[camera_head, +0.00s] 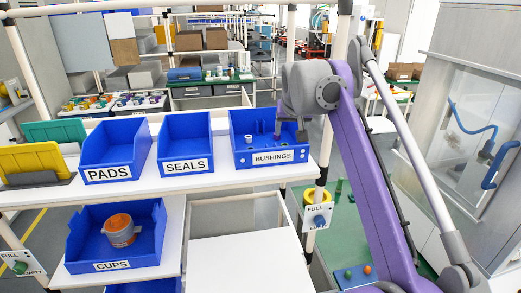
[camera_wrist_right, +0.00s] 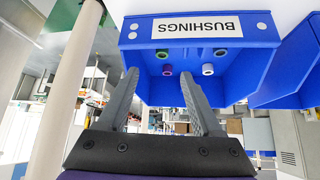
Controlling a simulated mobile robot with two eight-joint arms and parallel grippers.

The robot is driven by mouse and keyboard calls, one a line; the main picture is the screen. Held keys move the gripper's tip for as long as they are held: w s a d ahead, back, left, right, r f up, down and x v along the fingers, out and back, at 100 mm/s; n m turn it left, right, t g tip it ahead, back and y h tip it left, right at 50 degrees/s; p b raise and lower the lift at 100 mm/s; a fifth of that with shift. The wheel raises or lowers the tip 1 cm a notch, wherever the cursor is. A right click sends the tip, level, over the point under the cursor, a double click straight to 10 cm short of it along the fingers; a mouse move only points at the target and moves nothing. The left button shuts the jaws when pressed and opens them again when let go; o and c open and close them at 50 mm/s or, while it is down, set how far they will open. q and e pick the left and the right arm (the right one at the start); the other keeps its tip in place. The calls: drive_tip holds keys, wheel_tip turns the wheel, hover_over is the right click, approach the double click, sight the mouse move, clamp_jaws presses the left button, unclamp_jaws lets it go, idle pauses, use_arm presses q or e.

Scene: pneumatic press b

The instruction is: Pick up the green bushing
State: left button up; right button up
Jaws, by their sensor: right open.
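The blue bin labelled BUSHINGS (camera_head: 240,158) stands at the right end of the white shelf and holds several small bushings. In the right wrist view the bin (camera_wrist_right: 262,60) appears upside down. My right gripper (camera_head: 290,130) is at the bin's right half, pointing down. In the wrist view the right gripper (camera_wrist_right: 160,75) has its fingers apart with nothing held. My left gripper is not in view.
Blue SEALS (camera_head: 185,167) and PADS (camera_head: 113,174) bins stand to the left on the same shelf. A CUPS bin (camera_head: 112,267) with an orange-topped cup (camera_head: 120,231) is below. An upright post stands just right of the BUSHINGS bin.

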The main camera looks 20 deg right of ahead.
sight(285, 144)
drive_tip(key=shift+w, duration=0.3)
drive_tip(key=x, duration=0.5)
drive_tip(key=shift+s+d, duration=0.1)
drive_tip(key=x, duration=0.5)
drive_tip(key=shift+w+f+b, duration=0.25)
drive_tip(key=shift+w+b, duration=0.15)
drive_tip(key=shift+w, duration=0.05)
drive_tip(key=shift+r, duration=0.1)
clamp_jaws()
